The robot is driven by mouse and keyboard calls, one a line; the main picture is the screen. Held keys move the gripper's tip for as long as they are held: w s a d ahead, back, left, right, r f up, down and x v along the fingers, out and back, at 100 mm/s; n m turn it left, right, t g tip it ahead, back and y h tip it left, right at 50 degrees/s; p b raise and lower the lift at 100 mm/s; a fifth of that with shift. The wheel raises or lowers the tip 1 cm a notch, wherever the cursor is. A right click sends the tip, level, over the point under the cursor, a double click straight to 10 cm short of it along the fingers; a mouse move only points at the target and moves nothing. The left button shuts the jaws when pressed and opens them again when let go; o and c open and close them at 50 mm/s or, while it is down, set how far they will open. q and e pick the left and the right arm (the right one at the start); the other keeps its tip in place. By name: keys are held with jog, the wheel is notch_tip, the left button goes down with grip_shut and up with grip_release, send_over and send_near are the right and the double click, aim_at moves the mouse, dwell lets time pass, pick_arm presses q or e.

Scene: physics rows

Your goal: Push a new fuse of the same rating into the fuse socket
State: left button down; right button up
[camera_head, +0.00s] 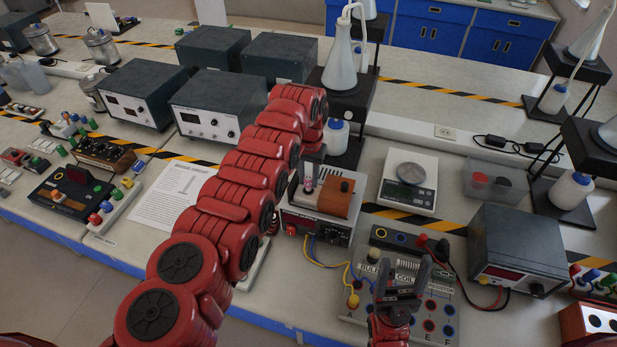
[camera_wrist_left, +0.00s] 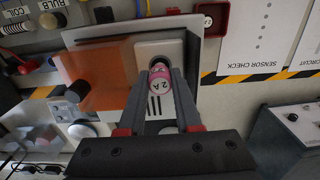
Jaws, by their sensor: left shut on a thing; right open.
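My left gripper (camera_wrist_left: 163,108) is shut on a pink fuse (camera_wrist_left: 162,88) marked "2 A". The fuse's far end is at the round fuse socket (camera_wrist_left: 158,62) in a pale panel; I cannot tell how deep it sits. An orange hinged-looking cover (camera_wrist_left: 102,75) stands beside the socket. My right gripper (camera_head: 402,282) is open and empty above the coil board (camera_head: 428,313).
A small red tray (camera_wrist_left: 224,18) holds a pale round piece with a marking, close to the socket. A scale (camera_head: 408,180) stands right of the unit. A dark power supply (camera_head: 517,247) and cables are further right. Printed sheets (camera_head: 166,196) lie left.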

pick_arm(q)
jog(key=shift+f+b, duration=0.15)
jog(key=shift+b, duration=0.2)
dwell(0.3)
jog(key=shift+f+b, duration=0.95)
jog(key=shift+f, duration=0.1)
dwell(0.9)
jog(key=shift+c, duration=1)
grip_release()
jog(key=shift+o, duration=0.2)
jog(key=shift+w+r+p, duration=0.2)
jog(key=shift+r+p, duration=0.3)
jog(key=shift+r, duration=1.65)
jog(key=shift+s+r, duration=0.15)
jog(key=shift+r, duration=1)
